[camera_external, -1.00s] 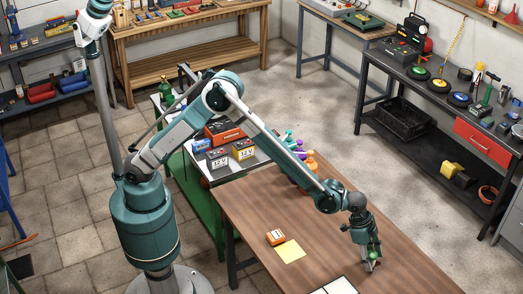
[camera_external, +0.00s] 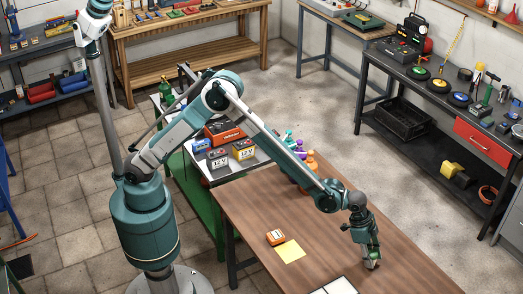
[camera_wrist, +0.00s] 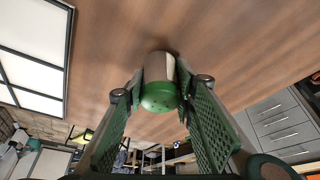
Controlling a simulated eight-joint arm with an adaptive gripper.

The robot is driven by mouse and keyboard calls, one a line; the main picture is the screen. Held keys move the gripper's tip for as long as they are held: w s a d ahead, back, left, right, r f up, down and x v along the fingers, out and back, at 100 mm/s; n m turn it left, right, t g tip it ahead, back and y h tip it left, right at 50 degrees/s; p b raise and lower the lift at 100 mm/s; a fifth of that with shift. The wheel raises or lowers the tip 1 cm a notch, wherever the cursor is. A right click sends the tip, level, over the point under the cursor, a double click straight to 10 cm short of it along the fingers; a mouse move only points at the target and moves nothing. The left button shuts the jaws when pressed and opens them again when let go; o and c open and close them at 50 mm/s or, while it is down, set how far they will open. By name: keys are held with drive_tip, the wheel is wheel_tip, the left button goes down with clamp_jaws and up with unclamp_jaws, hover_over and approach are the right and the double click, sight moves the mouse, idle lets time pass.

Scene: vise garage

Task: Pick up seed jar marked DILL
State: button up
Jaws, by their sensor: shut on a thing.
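No marking on the jar can be read. In the external view my gripper (camera_external: 371,262) points down at the right part of the wooden table (camera_external: 320,225). There the fingers mostly hide the jar, and I cannot tell whether it touches the table.
A white panel with a dark frame (camera_external: 341,286) is at the near edge. Colored bottles (camera_external: 309,160) stand at the table's far end. The tabletop around my gripper is clear.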

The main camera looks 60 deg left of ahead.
sight(372, 253)
wheel_tip(372, 253, up, 10)
drive_tip(key=shift+f+p, duration=0.15)
drive_tip(key=shift+p, duration=0.5)
drive_tip(key=shift+a, duration=0.1)
idle(0.4)
